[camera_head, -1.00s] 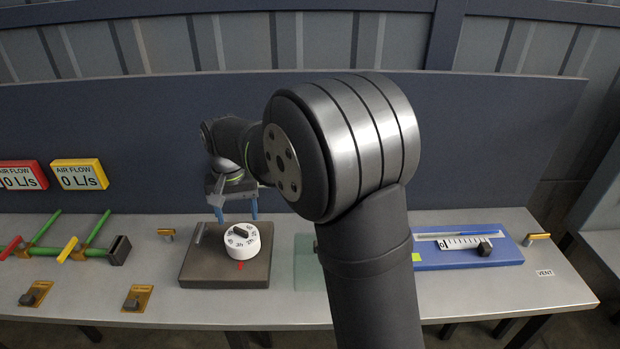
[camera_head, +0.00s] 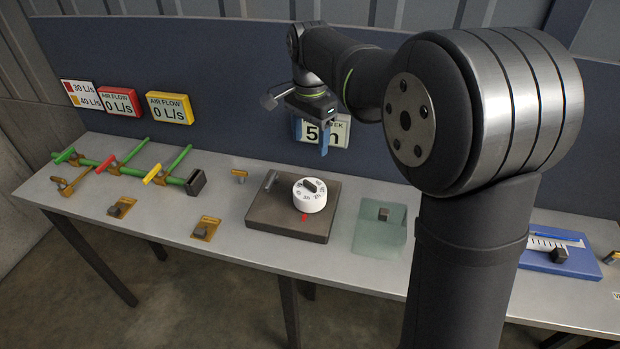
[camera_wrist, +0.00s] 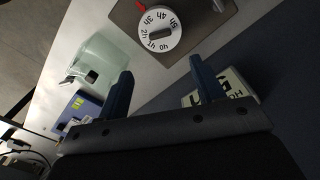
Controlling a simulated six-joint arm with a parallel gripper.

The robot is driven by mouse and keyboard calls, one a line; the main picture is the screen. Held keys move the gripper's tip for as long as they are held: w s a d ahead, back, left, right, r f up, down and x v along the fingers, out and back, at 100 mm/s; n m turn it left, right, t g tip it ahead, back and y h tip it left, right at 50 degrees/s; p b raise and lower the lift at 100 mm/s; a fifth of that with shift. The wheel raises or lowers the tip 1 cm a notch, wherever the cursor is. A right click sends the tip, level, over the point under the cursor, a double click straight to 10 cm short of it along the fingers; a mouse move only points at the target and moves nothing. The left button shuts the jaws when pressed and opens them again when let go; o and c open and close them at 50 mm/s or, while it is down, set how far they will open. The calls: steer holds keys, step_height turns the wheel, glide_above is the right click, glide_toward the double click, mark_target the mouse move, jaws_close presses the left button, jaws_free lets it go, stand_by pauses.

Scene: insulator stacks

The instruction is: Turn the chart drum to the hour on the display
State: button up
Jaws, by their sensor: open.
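The white chart drum (camera_head: 309,197) has a black knob on top and stands on a brown base (camera_head: 262,216) with a red mark at its front. In the wrist view the drum (camera_wrist: 160,35) shows hour labels from 0h to 5h; the red pointer (camera_wrist: 141,5) looks nearest 3h. The white display (camera_head: 339,132) on the back panel is partly hidden by my gripper; a 5 shows. It is also partly visible in the wrist view (camera_wrist: 234,84). My gripper (camera_head: 311,138) has its blue fingers apart and empty, above and behind the drum, not touching it.
A pale green glass tray (camera_head: 376,240) with a dark block is right of the base. A blue board (camera_head: 545,262) with a slider lies farther right. Green pipes with levers (camera_head: 140,160) are at left, below red (camera_head: 119,98) and yellow (camera_head: 170,108) air flow displays.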

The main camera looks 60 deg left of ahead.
mark_target(310, 183)
step_height(310, 183, down, 13)
steer(key=shift+r, duration=0.1)
stand_by(0.3)
steer(key=c, duration=1)
